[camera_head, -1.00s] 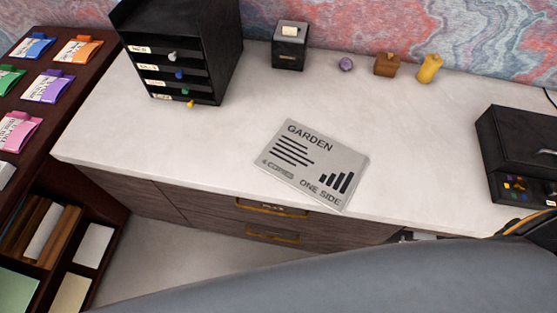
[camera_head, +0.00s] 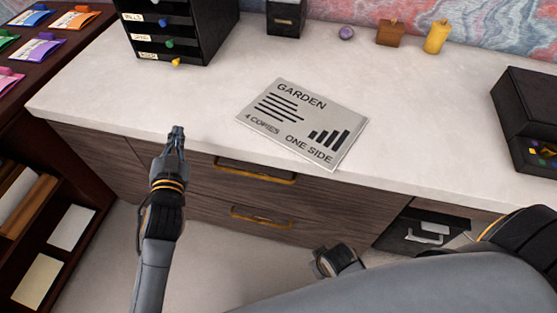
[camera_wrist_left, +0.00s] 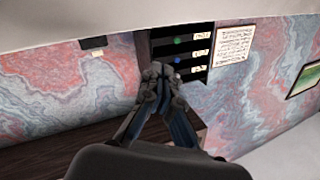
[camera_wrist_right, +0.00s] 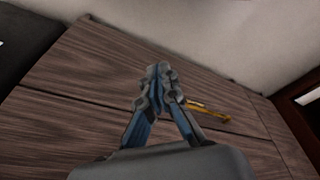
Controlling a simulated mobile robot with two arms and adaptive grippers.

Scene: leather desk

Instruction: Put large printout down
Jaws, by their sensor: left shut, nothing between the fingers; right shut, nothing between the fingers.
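The large printout (camera_head: 303,124) is a grey sheet reading GARDEN, 4 COPIES and ONE SIDE, with lines and a bar chart. It lies on the white desk top (camera_head: 210,105) near the front edge, turned a little. My left gripper (camera_head: 176,131) is shut and empty, in front of the desk edge and left of the printout, apart from it. Its shut fingers also show in the left wrist view (camera_wrist_left: 160,75). My right gripper is shut and empty in the right wrist view (camera_wrist_right: 158,80), facing the wooden drawer fronts. The head view shows only a part of my right arm.
A black organizer (camera_head: 182,30) and a small black box (camera_head: 286,18) stand at the back left. A purple ball (camera_head: 346,33), brown block (camera_head: 390,33) and yellow candle-like object (camera_head: 437,38) stand behind. A black box (camera_head: 530,115) is at right. Drawer handles (camera_head: 255,171) protrude in front.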

